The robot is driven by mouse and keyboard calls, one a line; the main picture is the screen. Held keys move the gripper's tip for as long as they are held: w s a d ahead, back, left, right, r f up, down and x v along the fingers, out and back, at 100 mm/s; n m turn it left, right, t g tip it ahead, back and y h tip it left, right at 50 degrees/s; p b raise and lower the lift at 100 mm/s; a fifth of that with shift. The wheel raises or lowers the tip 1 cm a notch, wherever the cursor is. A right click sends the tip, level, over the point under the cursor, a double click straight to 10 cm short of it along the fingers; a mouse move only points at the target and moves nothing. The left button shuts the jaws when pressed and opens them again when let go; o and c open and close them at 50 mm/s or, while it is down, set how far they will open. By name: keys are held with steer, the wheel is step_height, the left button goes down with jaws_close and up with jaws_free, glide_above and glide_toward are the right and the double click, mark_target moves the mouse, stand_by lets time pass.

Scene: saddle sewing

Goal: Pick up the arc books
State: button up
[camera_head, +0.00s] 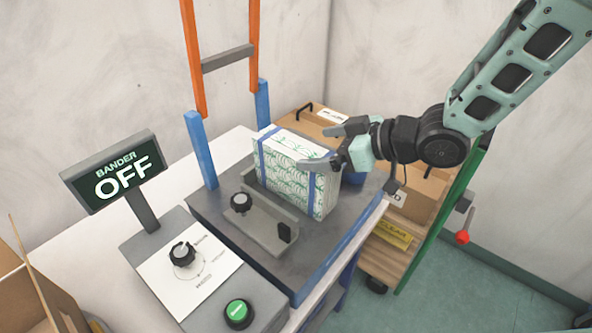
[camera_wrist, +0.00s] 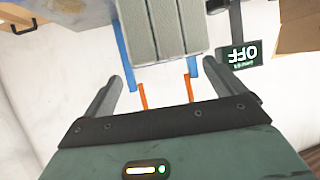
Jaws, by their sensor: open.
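The arc books (camera_head: 290,173) stand upright as one bundle on the bander's grey bed. Their cover is white with green arc patterns, and blue bands run around them. In the wrist view the bundle (camera_wrist: 165,27) shows as pale slabs side by side, ahead of the fingertips. My gripper (camera_head: 318,147) comes in from the right at the bundle's upper right end. Its fingers are spread, with nothing between them; the near finger overlaps the bundle in the head view. In the wrist view my gripper (camera_wrist: 160,90) has one finger to each side of the bundle's line.
The bander screen (camera_head: 112,172) reads OFF. A low guide with a black knob (camera_head: 241,202) lies in front of the books. Blue and orange posts (camera_head: 196,60) rise behind. A wooden cart (camera_head: 405,225) with a yellow label stands at right. A cardboard box (camera_head: 35,290) is at lower left.

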mark_target(298, 146)
steer(key=p+x, duration=0.1)
steer(key=x, duration=0.4)
steer(key=shift+a+r, duration=0.1)
steer(key=shift+a, duration=0.05)
jaws_close()
steer(key=shift+w+r, duration=0.15)
